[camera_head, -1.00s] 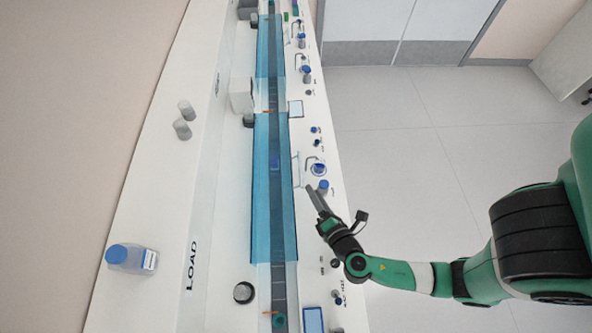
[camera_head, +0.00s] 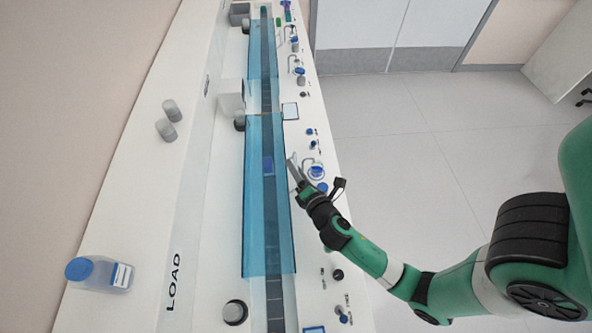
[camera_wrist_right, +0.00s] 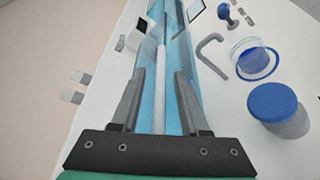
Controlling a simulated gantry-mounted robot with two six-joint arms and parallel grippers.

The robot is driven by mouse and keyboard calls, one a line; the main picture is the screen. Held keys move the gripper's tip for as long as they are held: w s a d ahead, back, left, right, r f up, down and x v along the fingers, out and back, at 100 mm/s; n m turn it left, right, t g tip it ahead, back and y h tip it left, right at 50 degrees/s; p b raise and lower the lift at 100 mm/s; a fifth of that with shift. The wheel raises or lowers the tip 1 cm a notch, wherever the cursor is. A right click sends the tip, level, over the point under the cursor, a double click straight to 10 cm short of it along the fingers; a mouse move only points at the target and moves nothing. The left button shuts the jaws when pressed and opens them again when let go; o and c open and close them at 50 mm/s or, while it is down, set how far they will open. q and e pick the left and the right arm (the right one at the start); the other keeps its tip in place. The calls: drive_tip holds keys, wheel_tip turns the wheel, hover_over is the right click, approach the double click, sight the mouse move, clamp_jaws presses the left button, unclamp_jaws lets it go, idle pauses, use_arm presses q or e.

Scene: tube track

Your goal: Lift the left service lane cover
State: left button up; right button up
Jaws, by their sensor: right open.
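A long translucent blue lane cover (camera_head: 257,215) lies over the dark track in the middle of the head view. A second blue cover (camera_head: 262,65) lies over the track farther up. My right gripper (camera_head: 295,167) is at the right edge of the nearer cover. In the right wrist view the gripper (camera_wrist_right: 160,88) is open, with a pale bar (camera_wrist_right: 160,85) along the cover's edge appearing between its fingers. I cannot tell whether the fingers touch it. A small blue-purple object shows through the cover. My left gripper is not in view.
A white block (camera_head: 231,97) stands left of the track. A blue-capped container (camera_wrist_right: 277,108) and a clear-walled round fitting (camera_wrist_right: 254,61) are right of the gripper.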

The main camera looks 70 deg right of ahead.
drive_tip(key=shift+c, duration=0.2)
clamp_jaws()
idle(1.3)
